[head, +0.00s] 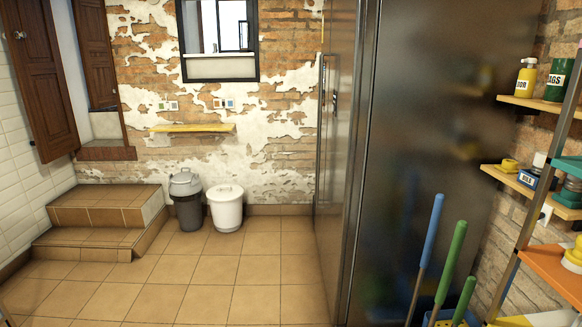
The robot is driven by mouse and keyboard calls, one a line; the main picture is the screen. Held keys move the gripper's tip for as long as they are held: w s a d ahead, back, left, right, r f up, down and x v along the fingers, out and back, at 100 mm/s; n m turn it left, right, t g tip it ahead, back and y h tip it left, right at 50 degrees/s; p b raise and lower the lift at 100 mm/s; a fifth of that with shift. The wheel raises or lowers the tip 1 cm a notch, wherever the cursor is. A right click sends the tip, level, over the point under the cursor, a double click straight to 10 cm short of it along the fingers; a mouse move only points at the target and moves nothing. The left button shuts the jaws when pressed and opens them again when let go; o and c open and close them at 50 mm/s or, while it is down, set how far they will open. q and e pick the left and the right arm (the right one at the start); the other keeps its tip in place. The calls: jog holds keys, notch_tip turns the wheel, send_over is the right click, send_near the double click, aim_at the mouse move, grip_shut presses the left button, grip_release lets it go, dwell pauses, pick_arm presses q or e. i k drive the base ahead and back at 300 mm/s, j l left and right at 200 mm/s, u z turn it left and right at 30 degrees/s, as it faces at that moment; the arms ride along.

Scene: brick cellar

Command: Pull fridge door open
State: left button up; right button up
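A tall steel fridge (420,140) stands right of centre, with its broad dull side facing me. Its door (341,200) is on the left face and shows at a steep angle. The door looks shut. A long upright handle (321,130) runs along the door's far edge. A small dark panel is on the door near the handle. Neither of my grippers is in view.
Tiled floor (215,275) is clear left of the fridge. Tiled steps (105,210), a grey bin (186,205) and a white bin (225,212) stand at the back. Long-handled tools (431,245) and a shelf rack (552,265) crowd the right.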

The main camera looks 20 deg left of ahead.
aim_at(355, 23)
jog(key=i+j+u, duration=0.25)
jog(key=i+j, duration=0.35)
jog(key=i+j+z, duration=0.1)
jog(key=i, duration=0.2)
